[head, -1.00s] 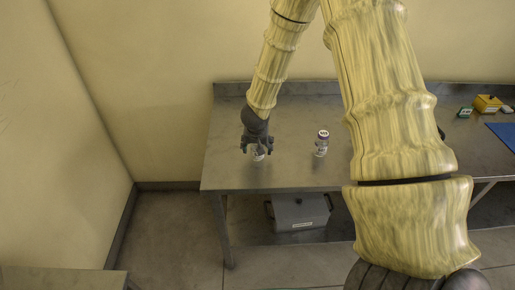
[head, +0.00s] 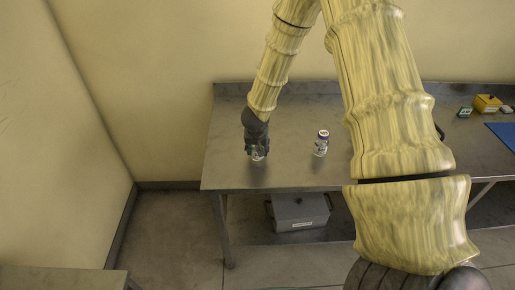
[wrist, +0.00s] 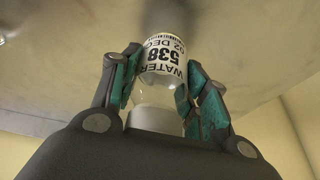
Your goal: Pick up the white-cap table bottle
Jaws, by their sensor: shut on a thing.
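A clear bottle with a white cap (wrist: 155,118) and a white label reading "WATER 538" is between the fingers in the wrist view. In the head view the bottle (head: 258,154) shows small below my gripper, at the left part of the metal table (head: 225,165). My gripper (head: 257,146) is shut on the bottle, with teal-padded fingers (wrist: 158,88) on both its sides. The cap end points toward the palm. I cannot tell whether the bottle's base touches the table.
A second bottle with a dark-rimmed cap (head: 321,145) stands to the right on the table. A grey box (head: 299,212) sits on the lower shelf. A yellow box (head: 487,103), a small green item (head: 465,113) and a blue mat (head: 503,134) lie at the far right.

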